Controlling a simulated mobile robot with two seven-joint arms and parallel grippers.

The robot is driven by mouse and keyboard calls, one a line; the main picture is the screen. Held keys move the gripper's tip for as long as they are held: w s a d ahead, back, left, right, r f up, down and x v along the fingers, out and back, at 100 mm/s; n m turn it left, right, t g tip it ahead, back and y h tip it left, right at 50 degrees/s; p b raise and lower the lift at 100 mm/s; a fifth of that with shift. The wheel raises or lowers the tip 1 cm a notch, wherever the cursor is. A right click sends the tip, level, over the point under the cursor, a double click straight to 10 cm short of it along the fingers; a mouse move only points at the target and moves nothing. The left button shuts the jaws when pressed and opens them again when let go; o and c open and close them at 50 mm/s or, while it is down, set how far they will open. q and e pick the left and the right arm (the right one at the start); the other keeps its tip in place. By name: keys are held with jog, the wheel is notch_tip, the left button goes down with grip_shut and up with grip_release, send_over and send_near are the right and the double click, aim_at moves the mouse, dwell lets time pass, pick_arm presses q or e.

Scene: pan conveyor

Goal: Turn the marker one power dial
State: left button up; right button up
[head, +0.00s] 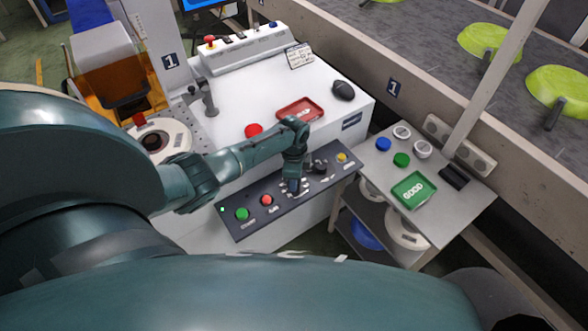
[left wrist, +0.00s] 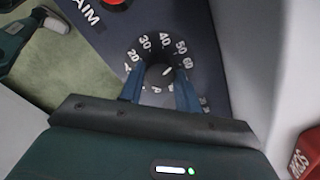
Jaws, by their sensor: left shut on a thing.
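The power dial (left wrist: 160,76) is a dark round knob ringed by white numbers on a dark panel. A small pale mark on it faces up and right in the left wrist view, roughly toward 50 to 60. My left gripper (left wrist: 160,94) is shut on the dial, with one blue finger on each side. In the head view my left gripper (head: 293,186) points down at the control panel (head: 262,229) and hides most of the dial. My right gripper is not in view.
On the panel are a green button (head: 242,214), a red button (head: 267,200), a black knob (head: 318,167) and a yellow button (head: 341,158). A red tray (head: 300,109) lies behind. A side table holds a green GOOD tray (head: 413,190).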

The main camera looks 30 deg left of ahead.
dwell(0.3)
pick_arm(q)
jog(key=o, duration=1)
jog(key=shift+r, duration=0.1)
notch_tip(320, 180, up, 13)
jog(key=shift+r+p, duration=0.1)
jog(key=shift+p, duration=0.75)
jog(key=shift+s, duration=0.1)
